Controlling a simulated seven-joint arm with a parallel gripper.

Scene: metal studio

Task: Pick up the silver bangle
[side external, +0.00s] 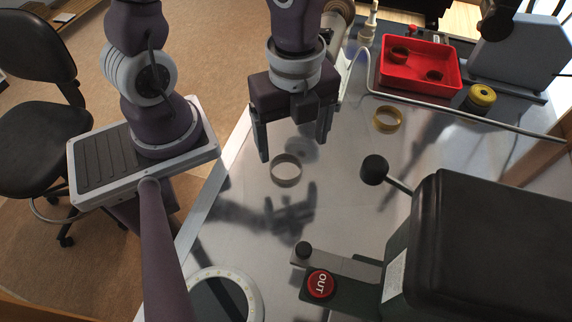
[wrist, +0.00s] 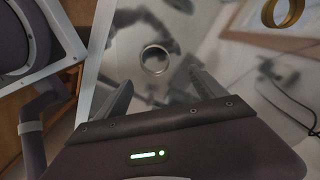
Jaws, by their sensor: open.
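The silver bangle (side external: 286,170) is a plain ring lying on the shiny metal table, near the table's left edge. It also shows in the wrist view (wrist: 154,60), ahead of my fingers and close to midway between them. My gripper (side external: 293,146) is open and empty. It hangs above the table, with its fingers pointing down, apart from the bangle. In the wrist view both fingers (wrist: 160,95) are spread wide. Nothing hides the bangle.
A gold bangle (side external: 388,119) lies to the right. A red tray (side external: 420,85) holds two brassy rings. A yellow roll (side external: 480,98) stands beside it.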

